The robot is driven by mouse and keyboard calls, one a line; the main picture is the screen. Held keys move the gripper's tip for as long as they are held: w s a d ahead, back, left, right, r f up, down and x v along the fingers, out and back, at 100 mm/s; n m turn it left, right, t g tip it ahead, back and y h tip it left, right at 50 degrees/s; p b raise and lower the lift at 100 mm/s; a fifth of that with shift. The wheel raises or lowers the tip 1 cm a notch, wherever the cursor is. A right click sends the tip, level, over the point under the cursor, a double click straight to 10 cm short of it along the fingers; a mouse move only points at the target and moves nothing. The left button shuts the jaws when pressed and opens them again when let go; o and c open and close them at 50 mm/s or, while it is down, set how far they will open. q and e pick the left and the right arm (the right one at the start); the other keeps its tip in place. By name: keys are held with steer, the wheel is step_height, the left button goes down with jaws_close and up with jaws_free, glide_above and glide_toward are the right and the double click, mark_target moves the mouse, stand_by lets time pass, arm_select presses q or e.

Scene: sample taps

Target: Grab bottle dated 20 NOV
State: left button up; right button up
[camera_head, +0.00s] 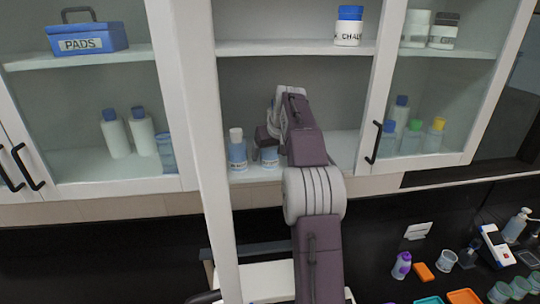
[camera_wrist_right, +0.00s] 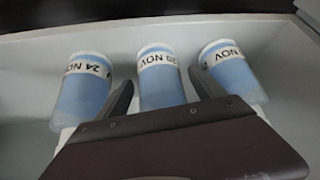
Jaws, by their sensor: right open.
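Three blue bottles with white date labels stand in a row on the middle cabinet shelf. In the right wrist view, the middle bottle (camera_wrist_right: 161,88) has a label that seems to read 20 NOV, upside down. The left one (camera_wrist_right: 84,92) reads 24 NOV, and the right one (camera_wrist_right: 232,70) shows NOV with an unclear number. My right gripper (camera_wrist_right: 162,80) is open, its fingers on either side of the middle bottle. In the head view, my right gripper (camera_head: 268,134) reaches into the cabinet. A white-capped bottle (camera_head: 237,152) stands left of it; another (camera_head: 269,158) is partly hidden behind it.
The upper shelf (camera_head: 290,47) holds a blue-lidded CHALK jar (camera_head: 348,27). The dark counter below right carries small cups and bottles.

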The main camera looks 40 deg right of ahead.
steer(key=shift+s, duration=0.15)
steer(key=shift+c, duration=1)
steer(key=shift+w+f, duration=0.1)
steer(key=shift+w, duration=0.2)
steer(key=c, duration=1.5)
